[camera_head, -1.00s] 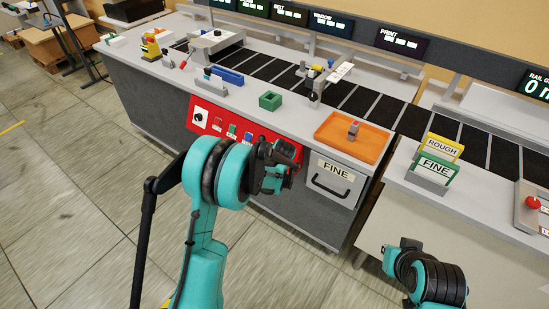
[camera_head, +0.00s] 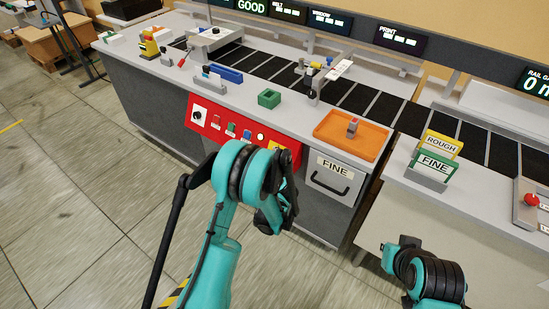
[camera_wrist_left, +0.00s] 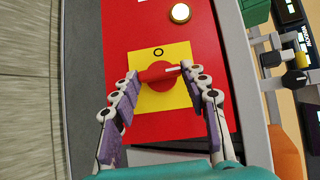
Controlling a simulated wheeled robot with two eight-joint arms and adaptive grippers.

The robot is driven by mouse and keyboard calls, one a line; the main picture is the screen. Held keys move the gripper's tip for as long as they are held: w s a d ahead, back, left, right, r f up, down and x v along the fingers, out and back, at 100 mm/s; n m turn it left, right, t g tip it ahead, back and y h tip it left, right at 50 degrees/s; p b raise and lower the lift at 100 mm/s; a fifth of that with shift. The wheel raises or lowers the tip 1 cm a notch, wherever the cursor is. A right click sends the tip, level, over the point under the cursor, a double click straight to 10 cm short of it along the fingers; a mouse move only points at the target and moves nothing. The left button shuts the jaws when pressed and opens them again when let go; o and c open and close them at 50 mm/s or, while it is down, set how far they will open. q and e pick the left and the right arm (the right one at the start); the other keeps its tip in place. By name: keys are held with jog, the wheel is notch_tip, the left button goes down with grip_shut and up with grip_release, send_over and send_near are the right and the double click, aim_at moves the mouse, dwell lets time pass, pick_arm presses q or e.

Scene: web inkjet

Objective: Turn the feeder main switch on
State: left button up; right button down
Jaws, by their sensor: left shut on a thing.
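The feeder main switch (camera_wrist_left: 160,74) is a red rotary knob with a white mark at its right end in the left wrist view. It sits on a yellow square plate (camera_wrist_left: 180,95) marked O, on a red panel (camera_wrist_left: 125,32). My left gripper (camera_wrist_left: 160,72) has its two fingers shut on opposite ends of the knob's bar. In the head view my left gripper (camera_head: 280,207) is in front of the red panel (camera_head: 214,127) and hides the knob; part of the yellow plate shows. My right gripper (camera_head: 393,255) is low at the right, its fingers not clear.
A round lamp (camera_wrist_left: 181,12) glows pale beside the yellow plate. A black knob (camera_head: 198,117) and several buttons share the panel. A FINE drawer (camera_head: 333,179) is right of it. An orange tray (camera_head: 350,152) and green block (camera_head: 269,98) lie on the counter above.

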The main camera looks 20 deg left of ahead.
dwell(0.4)
pick_arm(q)
jog(key=o, duration=1.2)
jog(key=shift+f, duration=0.1)
jog(key=shift+c, duration=0.2)
